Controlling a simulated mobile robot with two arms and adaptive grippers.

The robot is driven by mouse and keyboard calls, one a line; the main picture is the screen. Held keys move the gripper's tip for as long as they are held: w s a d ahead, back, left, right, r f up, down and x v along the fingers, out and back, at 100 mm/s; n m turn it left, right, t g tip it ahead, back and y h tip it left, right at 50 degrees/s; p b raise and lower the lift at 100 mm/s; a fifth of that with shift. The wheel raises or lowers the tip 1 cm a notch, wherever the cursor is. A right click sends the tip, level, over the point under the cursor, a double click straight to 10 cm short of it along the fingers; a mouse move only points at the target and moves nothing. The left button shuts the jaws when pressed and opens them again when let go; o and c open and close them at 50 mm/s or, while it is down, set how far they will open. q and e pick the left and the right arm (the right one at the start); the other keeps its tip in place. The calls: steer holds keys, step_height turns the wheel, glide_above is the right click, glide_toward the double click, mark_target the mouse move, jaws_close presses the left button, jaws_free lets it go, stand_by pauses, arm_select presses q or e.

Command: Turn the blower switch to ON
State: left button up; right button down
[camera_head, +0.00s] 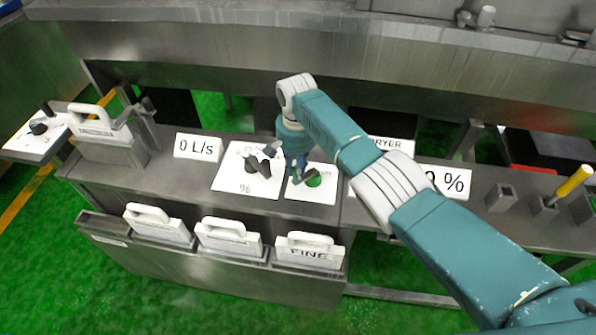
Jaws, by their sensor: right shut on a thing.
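My right arm comes in from the right, and its gripper (298,175) points down at a small white panel (312,192) on the grey bench. The fingers are closed on the panel's switch, which they mostly hide. A round green spot (314,179) shows beside the fingertips. The switch's setting cannot be read. To the left is a larger white panel (240,185) with a dark knob (251,164); its lettering is partly hidden or too small to read. A white sign reading "0 L/s" (197,147) stands further left. My left gripper is not in view.
Several white handled plates, one marked FINE (309,252), stand in the front rack. A handled block (100,135) and another knob panel (37,137) are at the left. A partly covered DRYER sign (393,145) and a yellow handle (573,181) are at the right.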

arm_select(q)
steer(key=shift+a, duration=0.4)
arm_select(e)
steer(key=shift+w+a+r, duration=0.1)
steer(key=shift+a, duration=0.05)
steer(key=c, duration=1.5)
jaws_free()
steer(key=shift+c, duration=0.2)
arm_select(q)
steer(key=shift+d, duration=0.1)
arm_select(e)
step_height(320, 180, up, 12)
